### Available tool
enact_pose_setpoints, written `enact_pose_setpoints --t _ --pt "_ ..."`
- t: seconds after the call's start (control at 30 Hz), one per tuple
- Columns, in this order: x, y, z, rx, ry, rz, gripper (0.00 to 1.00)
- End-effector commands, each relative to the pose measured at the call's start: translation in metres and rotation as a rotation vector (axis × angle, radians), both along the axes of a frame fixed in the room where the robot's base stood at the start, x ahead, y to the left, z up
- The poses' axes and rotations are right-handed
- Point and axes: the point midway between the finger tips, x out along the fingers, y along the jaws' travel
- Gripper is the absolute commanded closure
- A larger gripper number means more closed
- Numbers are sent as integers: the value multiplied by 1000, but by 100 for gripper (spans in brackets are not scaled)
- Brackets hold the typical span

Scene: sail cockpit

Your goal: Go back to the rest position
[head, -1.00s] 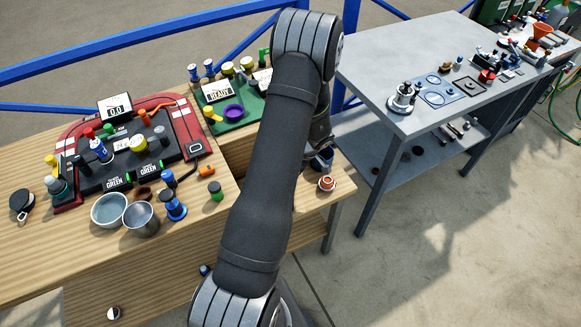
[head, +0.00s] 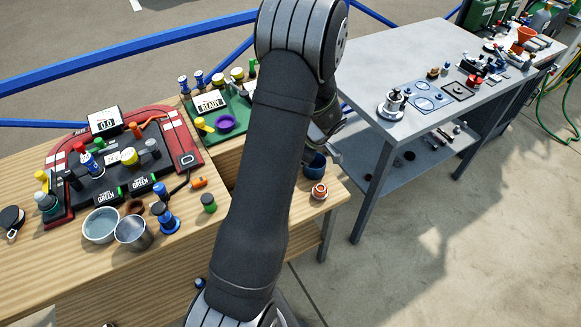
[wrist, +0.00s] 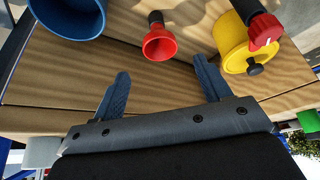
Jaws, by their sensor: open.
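My gripper (wrist: 162,86) is open in the wrist view, with two blue fingers spread apart and nothing between them. Wood planks lie below the fingers. In the head view my arm crosses the middle and mostly hides the gripper, which is low beside the right end of the wooden bench (head: 60,262). A dark blue cup (head: 315,165) stands there on the bench, just below the gripper. A blue round container, probably the same cup, shows at the upper left of the wrist view (wrist: 68,16).
An orange-and-white round item (head: 319,191) sits near the bench's right edge. A red funnel-shaped piece (wrist: 160,44) and yellow container (wrist: 232,42) are past the fingers. A grey metal table (head: 400,62) stands right; a blue rail (head: 130,52) runs behind. Concrete floor at lower right is clear.

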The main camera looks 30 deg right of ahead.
Motion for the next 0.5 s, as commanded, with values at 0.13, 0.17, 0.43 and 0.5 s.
enact_pose_setpoints --t 0.13,0.17,0.43,0.5 --pt "-3 -3 9 -1 1 0 30" --pt "-4 -3 10 0 1 -1 30" --pt "-4 -3 11 0 1 -1 30" --pt "-3 -3 10 0 2 0 30"
